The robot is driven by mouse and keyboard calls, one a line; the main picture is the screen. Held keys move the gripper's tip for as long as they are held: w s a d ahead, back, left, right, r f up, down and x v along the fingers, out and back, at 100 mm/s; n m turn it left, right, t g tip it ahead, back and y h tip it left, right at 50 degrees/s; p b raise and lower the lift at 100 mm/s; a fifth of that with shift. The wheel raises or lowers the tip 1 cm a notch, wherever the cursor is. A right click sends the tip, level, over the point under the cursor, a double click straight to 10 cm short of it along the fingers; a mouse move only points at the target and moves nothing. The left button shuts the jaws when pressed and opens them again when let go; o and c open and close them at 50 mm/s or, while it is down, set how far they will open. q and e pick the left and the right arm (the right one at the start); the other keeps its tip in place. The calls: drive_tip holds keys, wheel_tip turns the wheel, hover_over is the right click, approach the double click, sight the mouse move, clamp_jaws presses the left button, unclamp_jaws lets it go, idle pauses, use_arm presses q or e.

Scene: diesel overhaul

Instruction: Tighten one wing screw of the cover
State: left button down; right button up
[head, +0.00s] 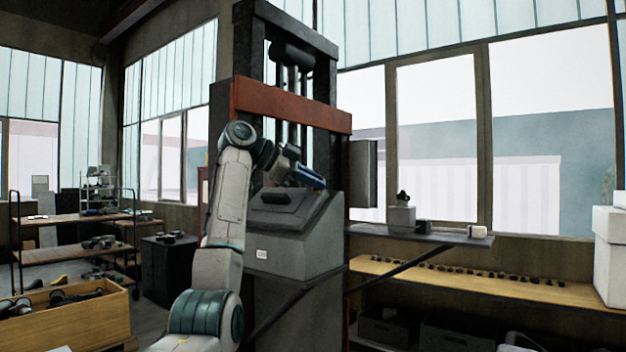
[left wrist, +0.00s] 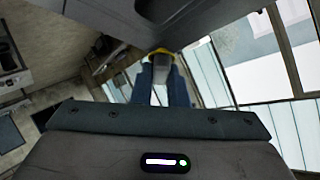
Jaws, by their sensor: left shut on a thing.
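A grey sloped-top cover (head: 292,220) stands at the foot of the tall press, with a dark handle-like piece (head: 278,197) on its slope. My left gripper (head: 316,182) is at the upper right of this slope, its blue fingers pointing right. In the left wrist view, my left gripper (left wrist: 162,66) is shut on a small grey piece with a yellow rim (left wrist: 162,54), probably the wing screw. It lies against or close to a dark grey surface above; contact is hard to tell. The fingers hide most of the screw. My right gripper is not in view.
The press has a red crossbeam (head: 290,104) just above my left arm. A shelf (head: 440,237) with small parts juts out at the right, above a wooden bench (head: 470,280) with a row of small dark parts. A wooden crate (head: 75,325) stands at lower left.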

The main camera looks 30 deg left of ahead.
use_arm(q)
drive_tip(key=m+g, duration=0.1)
drive_tip(key=m, duration=0.1)
drive_tip(key=m+g, duration=0.1)
drive_tip(key=m, duration=0.1)
drive_tip(key=shift+f+g+h, duration=0.2)
drive_tip(key=shift+g+h, duration=0.1)
drive_tip(key=shift+g, duration=0.1)
drive_tip(key=c, duration=1.3)
unclamp_jaws()
drive_tip(key=shift+o, duration=0.2)
drive_tip(key=shift+d+r, duration=0.1)
drive_tip(key=shift+r, duration=0.05)
drive_tip(key=shift+r, duration=0.1)
